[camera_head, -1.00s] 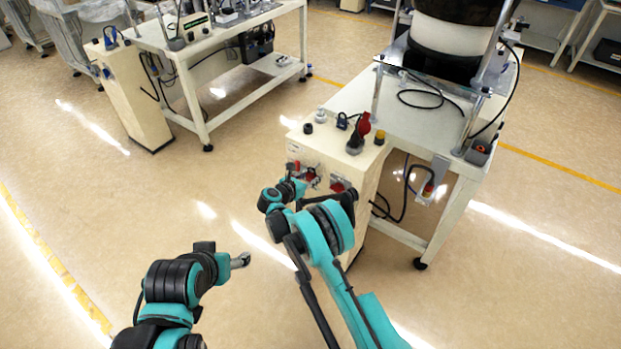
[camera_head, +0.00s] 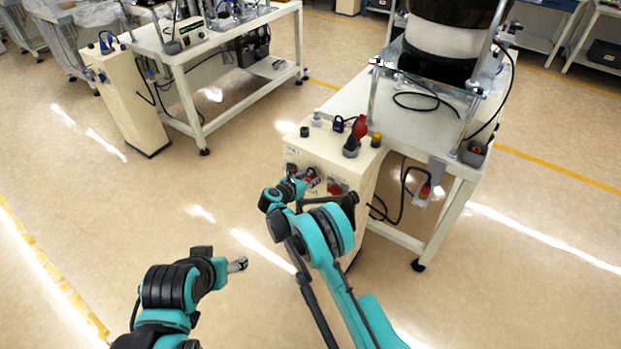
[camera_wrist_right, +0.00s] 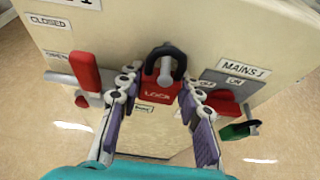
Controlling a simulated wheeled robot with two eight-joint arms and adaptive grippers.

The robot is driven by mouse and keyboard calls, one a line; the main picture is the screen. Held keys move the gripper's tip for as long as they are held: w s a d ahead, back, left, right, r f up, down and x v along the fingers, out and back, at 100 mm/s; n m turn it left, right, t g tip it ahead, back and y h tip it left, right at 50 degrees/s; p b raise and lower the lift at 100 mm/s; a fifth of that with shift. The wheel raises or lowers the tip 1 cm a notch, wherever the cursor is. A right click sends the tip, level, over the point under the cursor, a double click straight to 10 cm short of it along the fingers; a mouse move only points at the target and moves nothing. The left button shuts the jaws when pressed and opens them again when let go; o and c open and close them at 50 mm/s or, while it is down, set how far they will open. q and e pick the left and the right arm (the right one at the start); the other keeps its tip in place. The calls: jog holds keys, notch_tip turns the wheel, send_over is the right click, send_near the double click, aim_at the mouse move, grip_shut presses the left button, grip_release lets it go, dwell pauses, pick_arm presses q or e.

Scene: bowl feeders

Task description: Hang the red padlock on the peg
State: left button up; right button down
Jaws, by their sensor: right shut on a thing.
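The red padlock (camera_wrist_right: 158,97), with "LOCK" on its front and a black shackle, is upright between the fingers of my right gripper (camera_wrist_right: 160,92) in the right wrist view. The gripper is shut on its body. A grey peg (camera_wrist_right: 166,70) shows inside the shackle loop, in front of the cream panel. I cannot tell how far the shackle sits over it. In the head view my right gripper (camera_head: 302,180) is at the cabinet's front face, with the padlock hard to make out. My left gripper (camera_head: 238,265) is over open floor, its jaw state unclear.
The cream cabinet (camera_head: 335,160) has a red handle (camera_wrist_right: 86,72) left of the padlock and another red handle (camera_wrist_right: 224,103) at right. A green padlock (camera_wrist_right: 238,130) hangs at far right. Knobs stand on the cabinet top. The floor left of it is clear.

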jog(key=shift+f, duration=0.3)
dwell(0.7)
jog(key=c, duration=0.7)
grip_release()
jog(key=v, duration=0.7)
dwell(0.4)
dwell(0.3)
